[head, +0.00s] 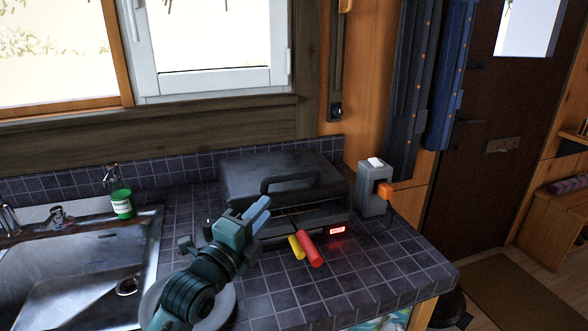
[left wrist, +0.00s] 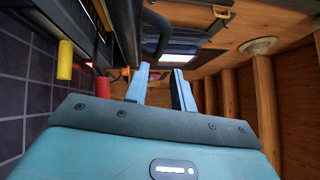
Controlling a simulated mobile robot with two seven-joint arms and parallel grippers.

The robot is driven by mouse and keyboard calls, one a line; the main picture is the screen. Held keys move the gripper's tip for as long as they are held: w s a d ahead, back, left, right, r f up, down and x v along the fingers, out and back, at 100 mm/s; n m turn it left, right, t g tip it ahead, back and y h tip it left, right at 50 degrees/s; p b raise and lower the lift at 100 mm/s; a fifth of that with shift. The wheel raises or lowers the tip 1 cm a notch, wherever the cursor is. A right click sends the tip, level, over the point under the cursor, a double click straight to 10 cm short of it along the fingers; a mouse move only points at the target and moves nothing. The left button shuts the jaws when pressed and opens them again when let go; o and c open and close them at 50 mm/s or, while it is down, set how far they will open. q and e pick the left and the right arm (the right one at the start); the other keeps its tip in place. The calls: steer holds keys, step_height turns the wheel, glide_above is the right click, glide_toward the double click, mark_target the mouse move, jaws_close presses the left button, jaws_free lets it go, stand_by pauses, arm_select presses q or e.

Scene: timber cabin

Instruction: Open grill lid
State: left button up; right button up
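The black grill (head: 245,175) stands on the tiled counter with its lid down. Its lid has a dark looped handle (head: 290,180) at the front; a dark curved bar that looks like this handle (left wrist: 157,32) is ahead of my fingers in the left wrist view. My left gripper (head: 262,210) is in front of the grill's left half, below and left of the handle. Its two light-blue fingers (left wrist: 160,88) are apart with nothing between them. My right gripper is not in view.
A red cylinder (head: 311,249) and a yellow cylinder (head: 296,247) stick out at the grill's front, beside a lit red display (head: 337,230). A grey socket box (head: 373,190) with an orange plug stands right. A sink (head: 90,255) and green bottle (head: 122,204) are left.

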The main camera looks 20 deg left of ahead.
mark_target(290, 179)
arm_select(q)
steer(key=p+x, duration=0.2)
steer(key=x, duration=1)
steer(key=shift+w+d+r, duration=0.1)
steer(key=shift+w+r, duration=0.05)
steer(key=shift+w, duration=0.25)
steer(key=shift+c, duration=0.5)
jaws_close()
